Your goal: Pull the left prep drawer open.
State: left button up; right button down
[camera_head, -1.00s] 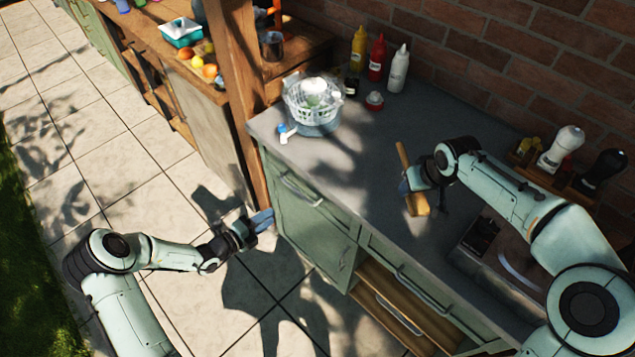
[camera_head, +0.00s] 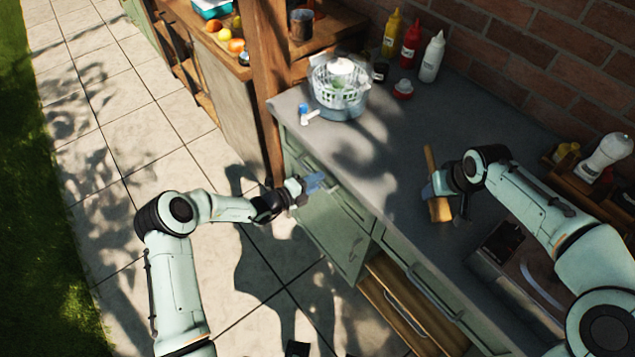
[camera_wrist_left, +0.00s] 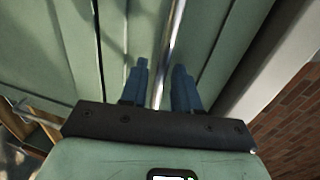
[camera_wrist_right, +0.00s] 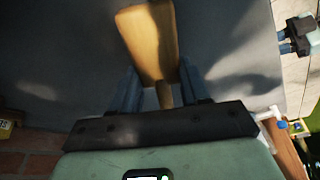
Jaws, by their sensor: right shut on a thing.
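The left prep drawer (camera_head: 313,164) is a green front with a long metal handle (camera_head: 350,207), under the grey counter's left end. It looks shut. My left gripper (camera_head: 316,182) is at this handle. In the left wrist view its blue fingers (camera_wrist_left: 162,85) are apart, with the metal handle bar (camera_wrist_left: 173,45) running between them; I cannot tell whether they touch it. My right gripper (camera_head: 435,189) is shut on a wooden tool (camera_head: 439,209) over the counter. The tool's broad wooden end and thin handle also show in the right wrist view (camera_wrist_right: 147,45).
A salad spinner (camera_head: 340,85) and sauce bottles (camera_head: 411,44) stand at the back of the counter (camera_head: 385,150). A wooden post (camera_head: 270,90) rises beside the left drawer. Tiled floor is clear at left.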

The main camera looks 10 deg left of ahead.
pick_arm(q)
jog(key=shift+w+d, duration=0.3)
jog(key=shift+w, duration=0.1)
pick_arm(e)
jog(key=shift+f, duration=0.1)
pick_arm(q)
jog(key=shift+c, duration=0.3)
grip_shut()
jog(key=shift+s+a, duration=0.1)
